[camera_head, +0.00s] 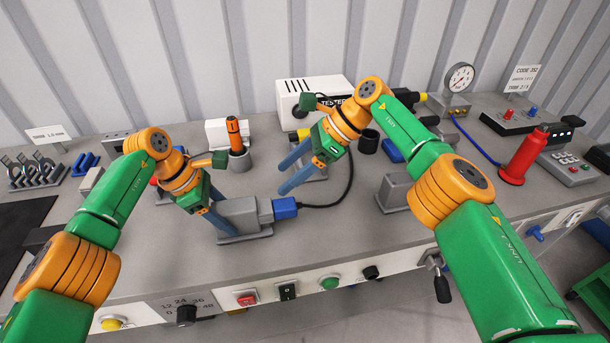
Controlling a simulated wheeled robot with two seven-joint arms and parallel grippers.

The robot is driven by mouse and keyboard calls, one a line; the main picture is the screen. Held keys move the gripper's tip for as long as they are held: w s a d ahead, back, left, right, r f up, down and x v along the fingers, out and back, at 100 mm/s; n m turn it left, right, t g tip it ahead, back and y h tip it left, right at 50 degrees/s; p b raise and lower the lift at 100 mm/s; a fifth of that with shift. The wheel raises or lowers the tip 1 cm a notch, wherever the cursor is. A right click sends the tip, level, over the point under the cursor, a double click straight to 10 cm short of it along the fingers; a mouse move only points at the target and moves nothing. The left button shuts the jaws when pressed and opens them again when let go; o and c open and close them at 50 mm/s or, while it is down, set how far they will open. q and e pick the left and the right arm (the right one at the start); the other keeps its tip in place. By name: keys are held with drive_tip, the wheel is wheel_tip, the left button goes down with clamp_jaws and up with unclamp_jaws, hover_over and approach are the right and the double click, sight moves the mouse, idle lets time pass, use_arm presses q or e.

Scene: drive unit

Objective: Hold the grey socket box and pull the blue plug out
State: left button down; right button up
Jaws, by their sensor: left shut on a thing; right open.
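The grey socket box (243,213) stands on the bench near its front edge. The blue plug (285,208) sits at its right side against a grey collar, and a black cable runs from it to the right. My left gripper (222,224) is shut on the grey socket box at its left end; its fingers partly hide that end. My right gripper (284,178) is open and empty, above and behind the blue plug, apart from it. Its two blue fingers point down and left.
A white tester box (300,92) stands at the back. An orange-handled tool (235,135) stands in a grey holder behind the socket box. A grey block (393,193) is to the right, and a red spool-like object (522,158) farther right. Buttons line the bench's front face.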

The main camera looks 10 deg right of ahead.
sight(290, 203)
drive_tip(key=f+h, duration=0.1)
drive_tip(key=f, duration=0.1)
drive_tip(key=s+a+f+n+h, duration=0.1)
drive_tip(key=f, duration=0.2)
drive_tip(key=f+n+g+h, duration=0.1)
drive_tip(key=f, duration=0.2)
drive_tip(key=shift+s+a+f+h, duration=0.15)
drive_tip(key=shift+s+f+h, duration=0.15)
drive_tip(key=shift+s, duration=0.1)
clamp_jaws()
idle(0.4)
